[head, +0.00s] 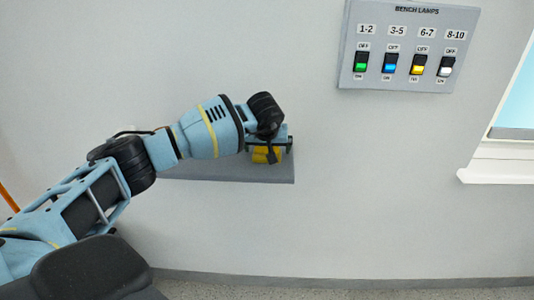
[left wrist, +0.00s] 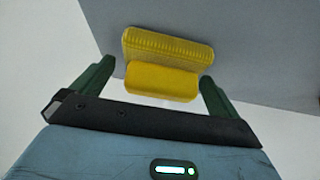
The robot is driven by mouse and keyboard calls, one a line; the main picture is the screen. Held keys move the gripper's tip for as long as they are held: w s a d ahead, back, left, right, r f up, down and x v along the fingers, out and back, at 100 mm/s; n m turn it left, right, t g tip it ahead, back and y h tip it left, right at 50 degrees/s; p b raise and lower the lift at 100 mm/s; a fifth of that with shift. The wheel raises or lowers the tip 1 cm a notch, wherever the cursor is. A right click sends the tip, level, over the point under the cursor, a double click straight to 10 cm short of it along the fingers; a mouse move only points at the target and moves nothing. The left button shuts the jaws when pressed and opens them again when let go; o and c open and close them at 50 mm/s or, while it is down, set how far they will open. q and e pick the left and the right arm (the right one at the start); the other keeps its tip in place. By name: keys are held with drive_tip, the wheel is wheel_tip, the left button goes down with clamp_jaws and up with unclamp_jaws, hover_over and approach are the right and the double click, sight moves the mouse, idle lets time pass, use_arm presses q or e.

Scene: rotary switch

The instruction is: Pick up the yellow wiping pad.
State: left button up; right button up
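The yellow wiping pad (left wrist: 168,62) lies on a grey wall shelf (left wrist: 262,55). In the head view the pad (head: 266,155) is partly hidden behind my left gripper (head: 268,147), at the shelf's right part. In the left wrist view my left gripper (left wrist: 155,88) is open. Its two dark green fingers stand apart on either side of the pad's near part, with a visible gap at each side. I cannot tell how far the fingertips are above the shelf. My right gripper is not in view.
A grey panel labelled "BENCH LAMPS" (head: 405,75) with several coloured rocker switches is on the wall at upper right. A window with a white sill (head: 495,175) is at the far right. The wall right of the shelf is clear.

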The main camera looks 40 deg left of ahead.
use_arm(q)
drive_tip(key=c, duration=1)
drive_tip(key=shift+o, duration=0.2)
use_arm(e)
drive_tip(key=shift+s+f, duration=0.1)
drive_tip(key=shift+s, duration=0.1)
use_arm(q)
drive_tip(key=shift+r, duration=0.15)
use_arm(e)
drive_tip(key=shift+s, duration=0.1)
use_arm(q)
drive_tip(key=shift+r, duration=0.65)
drive_tip(key=shift+s+a+r, duration=0.1)
drive_tip(key=shift+a+r, duration=0.1)
drive_tip(key=shift+r, duration=0.3)
drive_tip(key=shift+s+a+r, duration=0.1)
drive_tip(key=shift+a+r, duration=0.1)
drive_tip(key=shift+r, duration=0.3)
drive_tip(key=s+a, duration=0.3)
drive_tip(key=s+a+r+b, duration=0.1)
drive_tip(key=s+a, duration=0.6)
drive_tip(key=s, duration=0.1)
drive_tip(key=shift+s+a+r, duration=0.1)
drive_tip(key=shift+a+r, duration=0.1)
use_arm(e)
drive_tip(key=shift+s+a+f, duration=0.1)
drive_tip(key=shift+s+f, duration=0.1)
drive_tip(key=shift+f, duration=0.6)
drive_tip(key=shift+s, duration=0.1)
